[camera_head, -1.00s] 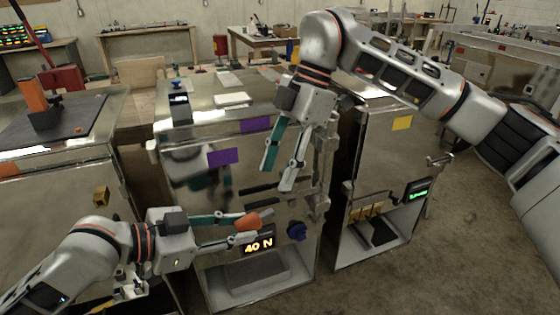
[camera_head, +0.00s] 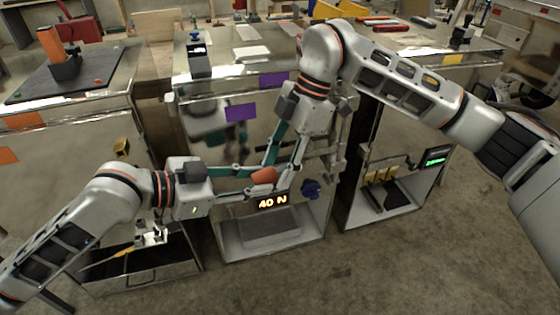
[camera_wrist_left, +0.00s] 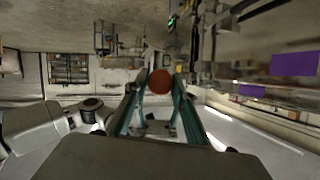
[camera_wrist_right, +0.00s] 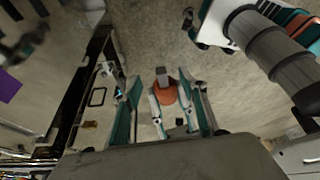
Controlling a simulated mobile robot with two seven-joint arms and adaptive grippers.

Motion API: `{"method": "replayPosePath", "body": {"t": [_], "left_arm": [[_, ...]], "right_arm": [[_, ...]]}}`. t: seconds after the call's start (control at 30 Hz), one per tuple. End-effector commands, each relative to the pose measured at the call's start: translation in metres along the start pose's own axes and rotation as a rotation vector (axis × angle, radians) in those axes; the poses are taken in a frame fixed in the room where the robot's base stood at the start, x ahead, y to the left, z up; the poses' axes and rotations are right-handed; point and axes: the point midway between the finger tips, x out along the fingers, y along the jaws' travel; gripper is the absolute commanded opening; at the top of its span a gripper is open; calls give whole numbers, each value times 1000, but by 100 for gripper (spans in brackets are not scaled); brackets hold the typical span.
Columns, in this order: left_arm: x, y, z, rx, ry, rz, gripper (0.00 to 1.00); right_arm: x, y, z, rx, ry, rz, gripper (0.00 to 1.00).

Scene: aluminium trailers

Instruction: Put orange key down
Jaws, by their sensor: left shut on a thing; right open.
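The orange key (camera_head: 264,176) is at the fingertips of my left gripper (camera_head: 256,180), which is shut on it in front of the middle metal cabinet. It shows as a round orange-brown end in the left wrist view (camera_wrist_left: 160,81). My right gripper (camera_head: 281,166) comes down from above, open, with its fingertips close to the key. In the right wrist view the key (camera_wrist_right: 166,93), with a grey part on it, appears between the spread fingers. I cannot tell whether the right fingers touch it.
A right cabinet has a green display (camera_head: 435,157). An orange tool (camera_head: 52,45) stands on a dark mat at left. The front floor is clear.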

Motion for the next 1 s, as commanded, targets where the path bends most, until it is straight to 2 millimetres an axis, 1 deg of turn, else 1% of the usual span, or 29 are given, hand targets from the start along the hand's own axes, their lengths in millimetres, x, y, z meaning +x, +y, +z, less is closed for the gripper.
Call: {"method": "replayPosePath", "body": {"t": [0.07, 0.1, 0.17, 0.2, 0.23, 0.3, 0.33, 0.37, 0.4, 0.77, 0.87, 1.0], "left_arm": [[0, 0, 0, 0, 0, 0, 0], [0, 0, 0, 0, 0, 0, 0], [0, 0, 0, 0, 0, 0, 0], [0, 0, 0, 0, 1, 0, 0], [0, 0, 0, 0, 1, 1, 0], [0, 1, -1, 0, 1, 2, 0], [0, 1, -1, 0, 2, 3, 33], [0, 2, -1, -1, 2, 3, 41], [0, 2, -1, -1, 2, 3, 45], [-2, 0, 0, 0, 0, 0, 45], [-9, 0, 0, 1, -1, -1, 45], [-29, -1, 1, 2, -2, -2, 45]], "right_arm": [[0, 0, 0, 0, 0, 0, 42], [0, 0, 0, 0, 0, 0, 32], [0, 0, 0, 0, 0, 0, 16], [0, 0, 0, 0, 0, 0, 6], [0, 0, 0, 0, 0, 1, 4], [0, 1, 0, 0, 0, 2, 4], [-1, 1, 0, 0, 0, 3, 4], [-1, 1, 0, 0, 0, 3, 4], [-1, 1, 0, 0, 0, 3, 4], [0, 0, 0, 0, 0, 0, 4], [0, 0, 0, 0, 0, 0, 4], [0, 0, 0, 0, 0, 0, 4]]}}
